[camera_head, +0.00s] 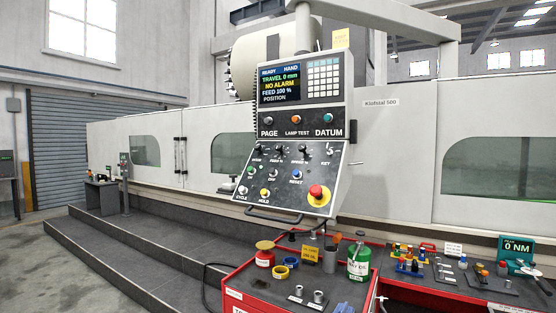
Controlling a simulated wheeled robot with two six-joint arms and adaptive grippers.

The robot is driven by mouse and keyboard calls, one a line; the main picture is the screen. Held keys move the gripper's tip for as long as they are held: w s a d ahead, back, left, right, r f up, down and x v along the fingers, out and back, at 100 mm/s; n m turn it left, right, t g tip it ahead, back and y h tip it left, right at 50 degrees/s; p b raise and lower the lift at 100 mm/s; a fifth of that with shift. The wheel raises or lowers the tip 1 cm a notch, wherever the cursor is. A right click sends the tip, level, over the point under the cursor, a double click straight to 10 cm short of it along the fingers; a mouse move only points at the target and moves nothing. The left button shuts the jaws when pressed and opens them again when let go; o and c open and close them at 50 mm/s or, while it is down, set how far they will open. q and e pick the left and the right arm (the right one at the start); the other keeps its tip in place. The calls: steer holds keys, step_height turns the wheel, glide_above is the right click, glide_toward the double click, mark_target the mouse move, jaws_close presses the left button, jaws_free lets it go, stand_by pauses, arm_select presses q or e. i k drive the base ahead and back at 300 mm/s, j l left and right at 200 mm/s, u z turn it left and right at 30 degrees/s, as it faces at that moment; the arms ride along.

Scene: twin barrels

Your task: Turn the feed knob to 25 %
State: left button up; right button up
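The control panel (296,180) hangs from an overhead arm in front of a long grey machine. The feed knob (280,149) is a small dark knob in the upper row of the sloping lower panel, second from the left. Its pointer is too small to read. The panel's screen (279,86) reads READY, HAND, TRAVEL 0 mm, NO ALARM, FEED 100 %, POSITION. Neither of my grippers shows in the head view.
Beside the feed knob are another dark knob, the spindle knob (303,149) and a key switch (330,149). Lower down are push buttons and a red emergency stop (316,192). A handrail (273,216) runs below. A red tool cart (238,294) with cans stands below the panel.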

mark_target(278, 147)
steer(key=i+j+z, duration=0.1)
steer(key=i+j, duration=0.15)
steer(key=i+j+z, duration=0.15)
steer(key=j, duration=0.35)
steer(key=i+j+z, duration=0.1)
steer(key=i+j, duration=0.2)
steer(key=i+j+z, duration=0.15)
steer(key=j, duration=0.4)
steer(key=i+j+z, duration=0.1)
steer(key=i+j, duration=0.15)
steer(key=j, duration=0.2)
steer(key=i+j+z, duration=0.15)
steer(key=j, duration=0.3)
steer(key=i+j+z, duration=0.1)
steer(key=j, duration=0.35)
steer(key=i+j+z, duration=0.1)
steer(key=j, duration=0.4)
steer(key=i, duration=0.1)
